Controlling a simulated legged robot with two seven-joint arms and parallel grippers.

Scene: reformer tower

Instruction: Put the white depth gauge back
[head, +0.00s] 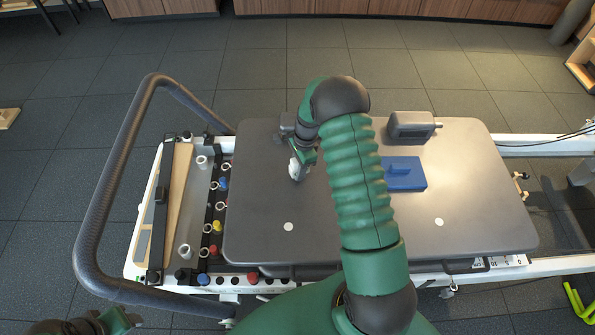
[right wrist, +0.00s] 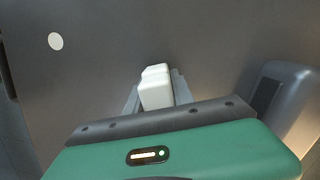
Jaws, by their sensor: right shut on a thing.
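The white depth gauge (right wrist: 156,88) shows in the right wrist view as a small white block between my right gripper's fingers. In the head view the white gauge (head: 294,168) hangs at the fingers of my right gripper (head: 299,170), over the left part of the dark grey platform (head: 320,225). My right gripper is shut on it. I cannot tell whether the gauge touches the platform. Only a piece of my left arm shows at the bottom left of the head view, and its jaws cannot be made out.
A blue block with a raised part (head: 404,175) and a dark grey box (head: 411,126) stand on the platform, right of my right arm. Left of the platform are coloured knobs, white rings and a wooden strip (head: 177,190). A thick dark curved bar (head: 91,220) rises at the left.

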